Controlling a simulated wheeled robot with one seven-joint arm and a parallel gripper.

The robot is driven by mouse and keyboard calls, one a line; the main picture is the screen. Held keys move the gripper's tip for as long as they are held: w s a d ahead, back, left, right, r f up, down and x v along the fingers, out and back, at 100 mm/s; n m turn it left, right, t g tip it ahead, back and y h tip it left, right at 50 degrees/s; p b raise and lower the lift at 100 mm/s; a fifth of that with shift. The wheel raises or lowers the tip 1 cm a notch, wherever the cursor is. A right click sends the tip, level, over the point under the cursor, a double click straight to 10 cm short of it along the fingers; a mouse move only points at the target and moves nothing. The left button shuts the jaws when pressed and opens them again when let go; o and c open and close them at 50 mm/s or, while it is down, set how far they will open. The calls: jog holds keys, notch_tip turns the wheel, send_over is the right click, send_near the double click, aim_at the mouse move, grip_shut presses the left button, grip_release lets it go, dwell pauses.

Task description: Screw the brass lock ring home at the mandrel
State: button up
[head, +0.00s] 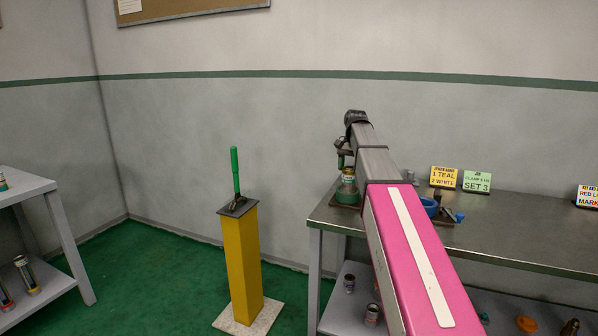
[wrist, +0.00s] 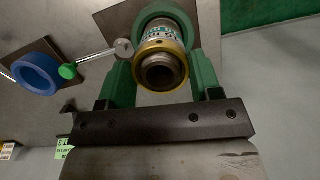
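The brass lock ring (wrist: 176,49) shows in the wrist view as a gold collar around an upright cylinder with a printed label, the mandrel (wrist: 160,72), seen end-on with its dark hollow end facing me. My gripper (wrist: 163,62) has one green finger on each side of the ring, very near its edges. I cannot tell whether the fingers touch it. A green round body (wrist: 150,12) shows behind the ring. In the head view my gripper (head: 345,158) points down over the mandrel (head: 347,188) at the bench's left end. The fingertips are too small there to judge.
A blue ring (wrist: 37,73) and a rod with a green knob (wrist: 68,71) lie beside the mandrel. Sign cards (head: 459,178) stand on the bench (head: 520,232). A yellow post (head: 243,262) with a green lever stands left, and a side shelf (head: 25,187) is further left.

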jog(key=m, duration=0.3)
jog(key=shift+m+t+y, duration=0.3)
jog(key=m, duration=0.4)
jog(key=shift+m+t, duration=0.3)
jog(key=m, duration=0.3)
jog(key=shift+t+y, duration=0.3)
jog(key=shift+m+t, duration=0.3)
jog(key=shift+m, duration=1.3)
jog(key=shift+m, duration=0.7)
jog(key=m+t, duration=0.1)
jog(key=m, duration=0.5)
jog(key=shift+m+h, duration=0.3)
jog(key=shift+h, duration=0.1)
jog(key=m+t+h, duration=0.1)
jog(key=m, duration=0.5)
jog(key=shift+f, duration=0.1)
